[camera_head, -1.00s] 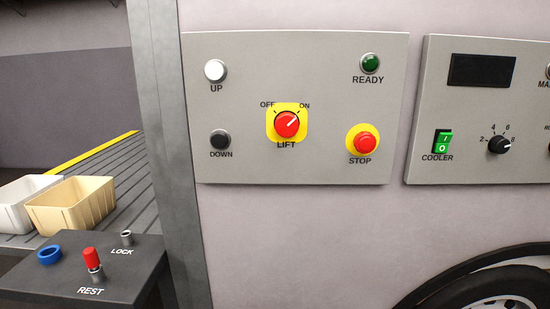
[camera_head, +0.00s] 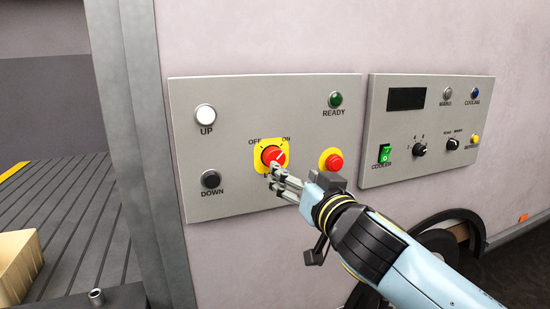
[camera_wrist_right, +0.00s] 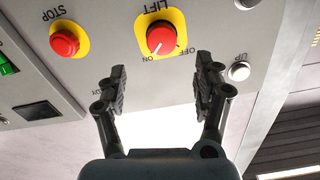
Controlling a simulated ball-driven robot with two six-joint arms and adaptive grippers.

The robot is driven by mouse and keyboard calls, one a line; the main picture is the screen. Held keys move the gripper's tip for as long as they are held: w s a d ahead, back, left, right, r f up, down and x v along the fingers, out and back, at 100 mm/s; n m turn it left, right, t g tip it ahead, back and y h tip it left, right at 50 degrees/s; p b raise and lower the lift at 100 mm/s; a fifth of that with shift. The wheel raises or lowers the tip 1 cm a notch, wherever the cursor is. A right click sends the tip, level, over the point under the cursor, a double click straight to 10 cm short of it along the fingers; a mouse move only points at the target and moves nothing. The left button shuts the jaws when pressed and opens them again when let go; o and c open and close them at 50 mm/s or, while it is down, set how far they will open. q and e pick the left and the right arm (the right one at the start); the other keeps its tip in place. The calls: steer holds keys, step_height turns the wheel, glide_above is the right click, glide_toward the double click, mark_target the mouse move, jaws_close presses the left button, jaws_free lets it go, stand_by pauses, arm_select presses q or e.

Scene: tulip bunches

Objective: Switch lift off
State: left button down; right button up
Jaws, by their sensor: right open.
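The LIFT switch is a red round knob (camera_head: 272,156) on a yellow plate, between the OFF and ON labels of the grey panel (camera_head: 240,205). Its white mark points to the ON side. My right gripper (camera_head: 274,178) is in front of the panel, at the lower edge of the knob in the head view, hiding the LIFT label. In the wrist view the picture is upside down: the knob (camera_wrist_right: 161,39) lies beyond the gap between the open, empty fingers (camera_wrist_right: 161,68). The fingers look apart from the knob. My left gripper is not in view.
The red STOP button (camera_head: 334,162) is close right of the knob, above my right gripper. The white UP (camera_head: 205,115), black DOWN (camera_head: 210,179) and green READY (camera_head: 336,99) share the panel. A second panel (camera_head: 376,125) with the green COOLER switch (camera_head: 385,154) stands to the right.

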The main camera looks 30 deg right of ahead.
mark_target(276, 160)
steer(key=p+x, duration=0.1)
steer(key=x, duration=0.7)
steer(key=shift+a+r+p, duration=0.1)
steer(key=shift+a+p, duration=0.1)
steer(key=shift+p, duration=0.2)
steer(key=shift+w, duration=0.45)
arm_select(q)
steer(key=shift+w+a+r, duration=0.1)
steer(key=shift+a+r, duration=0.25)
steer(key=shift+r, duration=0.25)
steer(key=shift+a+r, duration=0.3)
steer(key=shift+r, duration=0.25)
arm_select(e)
steer(key=shift+d, duration=0.1)
steer(key=c, duration=0.5)
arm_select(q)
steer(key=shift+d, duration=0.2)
arm_select(e)
steer(key=c, duration=0.7)
